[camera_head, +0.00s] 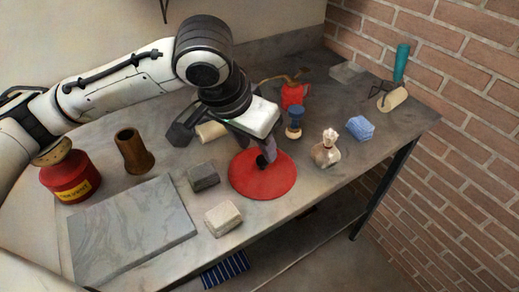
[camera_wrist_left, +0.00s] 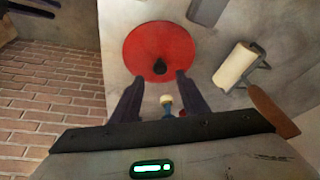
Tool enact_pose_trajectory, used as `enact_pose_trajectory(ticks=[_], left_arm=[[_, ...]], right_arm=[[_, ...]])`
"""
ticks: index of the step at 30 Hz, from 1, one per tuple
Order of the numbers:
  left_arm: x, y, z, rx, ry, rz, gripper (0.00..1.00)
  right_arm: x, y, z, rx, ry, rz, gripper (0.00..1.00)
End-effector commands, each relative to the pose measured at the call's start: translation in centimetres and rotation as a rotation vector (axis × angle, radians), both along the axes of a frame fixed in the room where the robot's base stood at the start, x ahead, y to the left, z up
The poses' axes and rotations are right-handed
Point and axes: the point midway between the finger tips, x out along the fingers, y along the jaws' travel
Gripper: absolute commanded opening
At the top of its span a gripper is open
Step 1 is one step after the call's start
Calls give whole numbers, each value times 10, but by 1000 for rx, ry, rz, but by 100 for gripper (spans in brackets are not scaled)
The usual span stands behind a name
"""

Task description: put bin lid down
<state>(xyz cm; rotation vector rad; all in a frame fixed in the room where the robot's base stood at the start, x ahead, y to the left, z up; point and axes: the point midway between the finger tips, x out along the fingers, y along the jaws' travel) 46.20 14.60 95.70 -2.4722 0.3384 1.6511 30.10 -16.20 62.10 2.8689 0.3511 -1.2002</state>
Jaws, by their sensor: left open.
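The bin lid, a round red disc (camera_head: 262,184) with a small black knob, appears to lie flat on the grey table. In the left wrist view the lid (camera_wrist_left: 140,45) shows whole, its black knob (camera_wrist_left: 160,66) just beyond and between the fingertips. My left gripper (camera_head: 262,152) reaches down over the lid from behind. Its fingers are spread and hold nothing, and in the wrist view the open fingertips (camera_wrist_left: 156,77) stand on either side of the knob's line. Whether a finger touches the knob cannot be told. My right gripper is not in view.
A grey block (camera_head: 203,177) and a pale block (camera_head: 222,218) lie left of the lid. A cloth pouch (camera_head: 326,153), a blue block (camera_head: 360,127) and a blue-handled brush (camera_head: 295,120) stand right. A stone slab (camera_head: 130,230), brown jar (camera_head: 133,152) and red can (camera_head: 70,180) occupy the left.

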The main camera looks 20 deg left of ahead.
Motion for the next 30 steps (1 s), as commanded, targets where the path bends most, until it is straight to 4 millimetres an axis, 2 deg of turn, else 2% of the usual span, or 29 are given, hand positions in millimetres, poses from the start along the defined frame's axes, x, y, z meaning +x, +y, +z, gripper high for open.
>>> enact_pose_trajectory(ticks=[1, 3, 10, 15, 30], left_arm=[[-4, 1, 14, 0, -5, -1, 41], [-9, 3, 28, 0, -5, 0, 41], [-23, 7, 60, 0, -2, 1, 41], [-27, 8, 67, 1, 0, 0, 41], [-27, 8, 67, 1, 0, 1, 41]], right_arm=[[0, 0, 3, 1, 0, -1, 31], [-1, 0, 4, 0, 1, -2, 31], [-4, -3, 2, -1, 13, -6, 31], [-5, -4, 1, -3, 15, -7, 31], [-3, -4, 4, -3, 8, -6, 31]])
